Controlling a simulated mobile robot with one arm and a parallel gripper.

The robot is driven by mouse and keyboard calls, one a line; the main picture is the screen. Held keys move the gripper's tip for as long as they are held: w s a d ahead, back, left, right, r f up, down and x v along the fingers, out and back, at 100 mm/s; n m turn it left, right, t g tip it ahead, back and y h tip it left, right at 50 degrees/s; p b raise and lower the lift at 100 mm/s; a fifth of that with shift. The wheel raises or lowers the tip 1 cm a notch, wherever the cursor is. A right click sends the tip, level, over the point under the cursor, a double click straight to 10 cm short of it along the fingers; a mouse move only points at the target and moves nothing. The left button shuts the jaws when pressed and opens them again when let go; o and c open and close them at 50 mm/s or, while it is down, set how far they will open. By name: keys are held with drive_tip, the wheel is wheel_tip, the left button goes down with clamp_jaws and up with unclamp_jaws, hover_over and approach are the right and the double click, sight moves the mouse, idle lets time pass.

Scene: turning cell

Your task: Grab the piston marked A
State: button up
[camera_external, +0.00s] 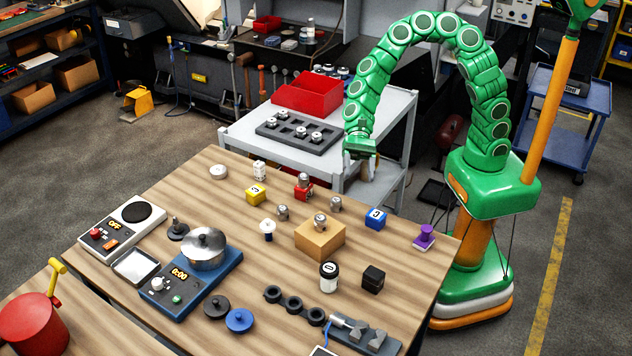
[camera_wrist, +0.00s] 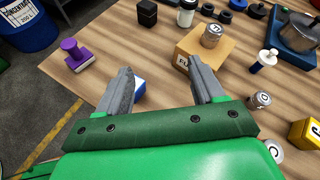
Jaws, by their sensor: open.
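Several small metal pistons stand on the wooden table. One piston (camera_external: 320,222) is on top of a tan block (camera_external: 320,241); it also shows in the wrist view (camera_wrist: 211,36). Another piston (camera_external: 282,212) stands left of that block, one piston (camera_external: 336,204) behind it, and one piston (camera_external: 304,181) on a red block. In the wrist view, one piston (camera_wrist: 260,101) is right of my fingers and another (camera_wrist: 275,150) is at the lower right. I cannot tell for sure which is marked A. My gripper (camera_external: 360,154) is open and empty, apart from all pistons; its fingers (camera_wrist: 160,80) frame the wrist view.
A blue cube (camera_external: 375,218) stands right of the pistons, partly behind my finger in the wrist view. A purple stamp-like piece (camera_external: 424,236) and black cube (camera_external: 373,278) are near the table's right side. A grey cart with a red bin (camera_external: 310,93) stands behind.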

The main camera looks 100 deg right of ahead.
sight(335, 206)
drive_tip(key=w+d+f+m, duration=0.1)
drive_tip(key=w+d+f+m+t, duration=0.1)
drive_tip(key=w+f+m, duration=0.1)
drive_tip(key=w+d+f+m+t, duration=0.1)
drive_tip(key=w+f, duration=0.1)
drive_tip(key=shift+w+d+m, duration=0.2)
drive_tip(key=shift+m, duration=0.1)
drive_tip(key=shift+f, duration=2.6)
wheel_tip(335, 206, down, 2)
drive_tip(key=shift+x, duration=0.95)
drive_tip(key=shift+w+a+f, duration=0.1)
drive_tip(key=shift+w+a, duration=0.2)
drive_tip(key=shift+a, duration=0.1)
drive_tip(key=shift+c, duration=0.3)
drive_tip(key=c, duration=1.1)
drive_tip(key=shift+o, duration=0.2)
